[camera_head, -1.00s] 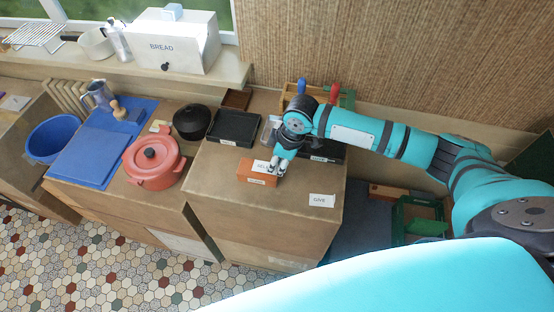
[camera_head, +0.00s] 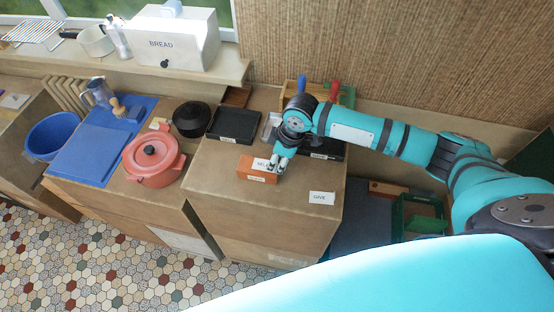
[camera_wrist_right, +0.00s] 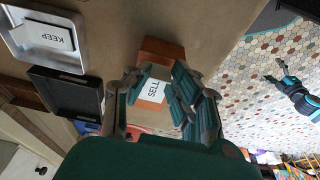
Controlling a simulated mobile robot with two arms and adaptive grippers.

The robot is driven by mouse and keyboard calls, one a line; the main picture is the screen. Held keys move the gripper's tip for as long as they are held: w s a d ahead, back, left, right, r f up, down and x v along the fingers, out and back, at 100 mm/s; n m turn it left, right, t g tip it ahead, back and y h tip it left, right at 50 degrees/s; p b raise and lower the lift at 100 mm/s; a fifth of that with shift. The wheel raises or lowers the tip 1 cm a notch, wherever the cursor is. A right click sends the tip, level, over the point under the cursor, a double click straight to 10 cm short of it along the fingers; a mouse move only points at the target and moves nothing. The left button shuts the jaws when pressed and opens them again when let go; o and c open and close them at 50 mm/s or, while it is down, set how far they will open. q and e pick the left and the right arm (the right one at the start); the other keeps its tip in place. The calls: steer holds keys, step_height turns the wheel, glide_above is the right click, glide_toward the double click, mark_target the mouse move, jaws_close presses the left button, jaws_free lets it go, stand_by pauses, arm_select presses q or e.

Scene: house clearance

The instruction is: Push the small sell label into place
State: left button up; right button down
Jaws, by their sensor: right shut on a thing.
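The small white SELL label (camera_head: 262,164) is at the top of an orange-brown block (camera_head: 243,168) on the cardboard box. In the right wrist view the label (camera_wrist_right: 152,90) lies between my fingers, with the block (camera_wrist_right: 160,52) behind it. My right gripper (camera_head: 277,168) is shut on the label, at the block's right end. The fingers hide part of the label and block. A second small label (camera_head: 257,180) shows on the block's front face. My left gripper (camera_wrist_right: 276,72) shows small in the right wrist view, over the tiled floor, its fingers apart.
A GIVE label (camera_head: 321,198) lies on the box top (camera_head: 225,205) at right. A black tray (camera_head: 234,126) stands behind the block. A red pot (camera_head: 153,165) stands to the left. A tray with a KEEP card (camera_wrist_right: 45,36) shows in the wrist view. The box's front area is clear.

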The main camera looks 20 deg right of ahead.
steer(key=shift+f, duration=0.5)
steer(key=shift+s, duration=0.1)
stand_by(0.9)
steer(key=c, duration=1.1)
jaws_free()
steer(key=shift+o, duration=0.2)
steer(key=shift+r, duration=0.1)
steer(key=p+v, duration=0.2)
steer(key=p, duration=0.1)
steer(key=shift+d+r, duration=0.1)
steer(key=shift+r, duration=0.25)
steer(key=shift+v, duration=1.05)
